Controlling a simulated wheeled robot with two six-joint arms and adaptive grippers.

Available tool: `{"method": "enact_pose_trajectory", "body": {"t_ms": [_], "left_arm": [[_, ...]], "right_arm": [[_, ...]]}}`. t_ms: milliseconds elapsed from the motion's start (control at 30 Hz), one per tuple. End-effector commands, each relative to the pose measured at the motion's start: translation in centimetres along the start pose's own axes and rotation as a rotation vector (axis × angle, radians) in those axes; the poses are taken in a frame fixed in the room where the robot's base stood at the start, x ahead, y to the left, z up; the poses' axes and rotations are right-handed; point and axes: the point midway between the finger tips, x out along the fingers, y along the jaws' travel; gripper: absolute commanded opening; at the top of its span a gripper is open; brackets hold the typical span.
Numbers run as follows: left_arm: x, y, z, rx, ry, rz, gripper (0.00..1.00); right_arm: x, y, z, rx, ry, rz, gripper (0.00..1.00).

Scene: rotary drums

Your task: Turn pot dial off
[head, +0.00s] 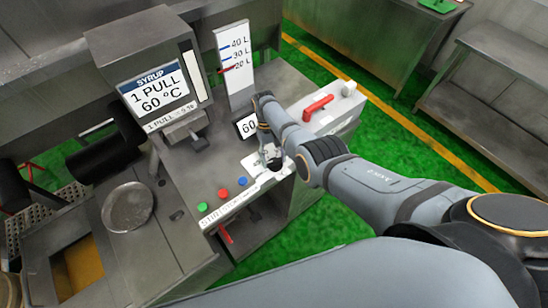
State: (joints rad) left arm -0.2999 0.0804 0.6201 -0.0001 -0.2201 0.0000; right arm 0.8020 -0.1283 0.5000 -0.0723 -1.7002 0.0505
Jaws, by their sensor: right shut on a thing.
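My right gripper (269,152) reaches in from the right and points down at the front edge of the steel console. It is shut on a small dark dial (275,164), mostly hidden by the fingers, over a white dial plate (254,162). The arm and fingers hide most of the plate's marks, so I cannot read the dial's setting. A small display (247,125) reading "60" stands just behind the gripper, partly covered by the arm. My left gripper is out of view.
Green (203,207), red (223,192) and blue (242,181) buttons sit left of the dial. A red lever (318,107) lies behind the arm. A syrup dispenser (158,92), a level gauge (235,65) and a round metal pan (128,206) stand further left.

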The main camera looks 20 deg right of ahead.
Motion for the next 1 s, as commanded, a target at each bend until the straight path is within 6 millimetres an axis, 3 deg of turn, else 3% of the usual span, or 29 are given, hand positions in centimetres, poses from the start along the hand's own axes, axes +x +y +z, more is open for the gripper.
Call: {"method": "enact_pose_trajectory", "body": {"t_ms": [400,1000], "left_arm": [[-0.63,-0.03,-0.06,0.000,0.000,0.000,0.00],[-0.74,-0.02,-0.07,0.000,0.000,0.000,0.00]], "right_arm": [[-0.04,-0.18,0.09,-0.223,0.001,0.091,0.27],[0.02,-0.22,0.07,-0.279,0.002,0.114,0.27]]}}
